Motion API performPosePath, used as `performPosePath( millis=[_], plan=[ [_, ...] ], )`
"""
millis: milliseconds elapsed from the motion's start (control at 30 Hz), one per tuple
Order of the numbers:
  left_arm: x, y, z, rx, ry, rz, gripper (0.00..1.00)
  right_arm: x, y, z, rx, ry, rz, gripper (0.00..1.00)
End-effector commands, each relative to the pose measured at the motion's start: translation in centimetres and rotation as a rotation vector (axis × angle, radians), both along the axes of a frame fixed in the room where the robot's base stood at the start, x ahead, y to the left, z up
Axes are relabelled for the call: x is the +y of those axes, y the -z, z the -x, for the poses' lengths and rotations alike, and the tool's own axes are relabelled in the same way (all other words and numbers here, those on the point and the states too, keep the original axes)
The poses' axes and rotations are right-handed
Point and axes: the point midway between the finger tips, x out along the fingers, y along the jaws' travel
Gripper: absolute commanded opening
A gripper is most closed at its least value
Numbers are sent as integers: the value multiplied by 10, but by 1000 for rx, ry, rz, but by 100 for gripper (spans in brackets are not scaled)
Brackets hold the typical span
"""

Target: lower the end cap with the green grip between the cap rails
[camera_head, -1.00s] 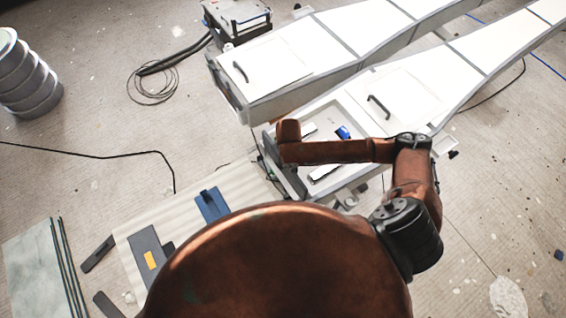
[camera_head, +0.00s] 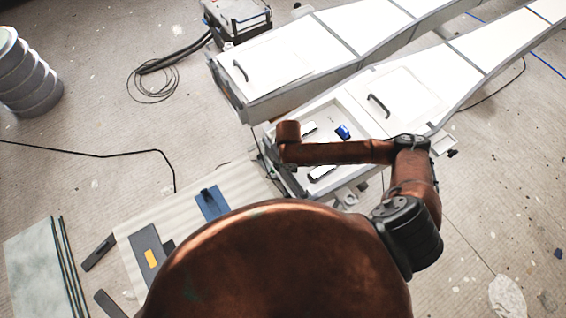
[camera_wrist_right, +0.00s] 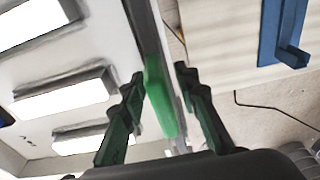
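The end cap's green grip (camera_wrist_right: 158,98) stands between the two fingers of my right gripper (camera_wrist_right: 160,80) in the right wrist view. In the head view, my right arm reaches over the open end of the nearer mould (camera_head: 348,112), where my forearm and wrist hide the gripper and most of the cap. The cap rails cannot be made out clearly in either view. My left gripper is not in view.
A second long white mould (camera_head: 275,70) lies behind. A blue block (camera_head: 343,131) sits inside the nearer mould.

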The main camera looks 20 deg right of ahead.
Motion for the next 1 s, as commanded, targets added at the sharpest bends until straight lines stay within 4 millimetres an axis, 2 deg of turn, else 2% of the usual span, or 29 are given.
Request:
performPosePath(
  millis=[233, 367, 800, 1000],
  plan=[
    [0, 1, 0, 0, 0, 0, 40, 0, -1, 0, -1, 0, 0, 29],
    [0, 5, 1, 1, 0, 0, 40, 0, -11, -1, -4, -2, 0, 29],
    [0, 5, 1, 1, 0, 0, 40, -1, -101, 10, -3, 0, -1, 29],
    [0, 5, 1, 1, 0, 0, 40, -2, -126, 13, -1, 1, 0, 29]
  ],
)
